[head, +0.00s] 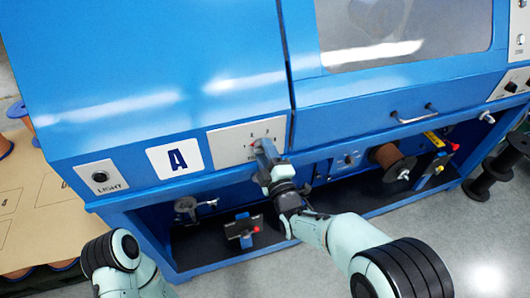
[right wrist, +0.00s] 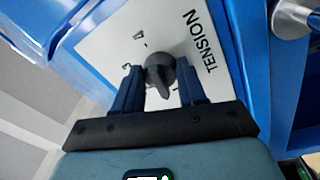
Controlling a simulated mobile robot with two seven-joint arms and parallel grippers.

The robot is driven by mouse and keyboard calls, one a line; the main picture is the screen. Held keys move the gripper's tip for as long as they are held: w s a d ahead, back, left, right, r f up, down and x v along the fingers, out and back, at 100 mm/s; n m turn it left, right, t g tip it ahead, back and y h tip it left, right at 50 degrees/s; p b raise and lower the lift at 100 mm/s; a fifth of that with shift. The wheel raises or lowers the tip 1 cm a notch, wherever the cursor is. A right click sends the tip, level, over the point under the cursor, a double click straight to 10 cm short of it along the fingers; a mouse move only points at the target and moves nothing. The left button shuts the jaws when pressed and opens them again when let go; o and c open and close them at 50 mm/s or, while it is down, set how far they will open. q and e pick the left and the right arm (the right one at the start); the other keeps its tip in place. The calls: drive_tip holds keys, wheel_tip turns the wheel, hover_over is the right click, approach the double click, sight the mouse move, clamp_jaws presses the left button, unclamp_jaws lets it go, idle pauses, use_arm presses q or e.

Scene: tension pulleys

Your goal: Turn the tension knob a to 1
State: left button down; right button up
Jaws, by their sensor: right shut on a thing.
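The tension knob (right wrist: 160,70) is dark and round with a pointed tip. It sits on a white panel marked TENSION (right wrist: 105,50), with small dial marks around it. In the right wrist view its tip points down, towards my gripper's palm. My right gripper (right wrist: 158,85) has one finger on each side of the knob and is shut on it. In the head view, my right gripper (head: 264,150) is at the white tension panel (head: 222,142), right of the letter A, and hides most of the knob. My left gripper is out of view.
The blue machine (head: 150,80) fills most of the head view. A LIGHT switch panel (head: 100,176) is at the left. A metal handle (head: 414,115) and a brown wire spool (head: 390,160) are at the right. Grey floor is clear at the lower right.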

drive_tip(key=shift+n, duration=1.2)
drive_tip(key=o, duration=1.1)
drive_tip(key=shift+c, duration=0.2)
drive_tip(key=r+v, duration=0.1)
drive_tip(key=v, duration=1.2)
drive_tip(key=shift+s+d+f, duration=0.15)
drive_tip(key=shift+d+f, duration=0.05)
drive_tip(key=shift+f, duration=0.25)
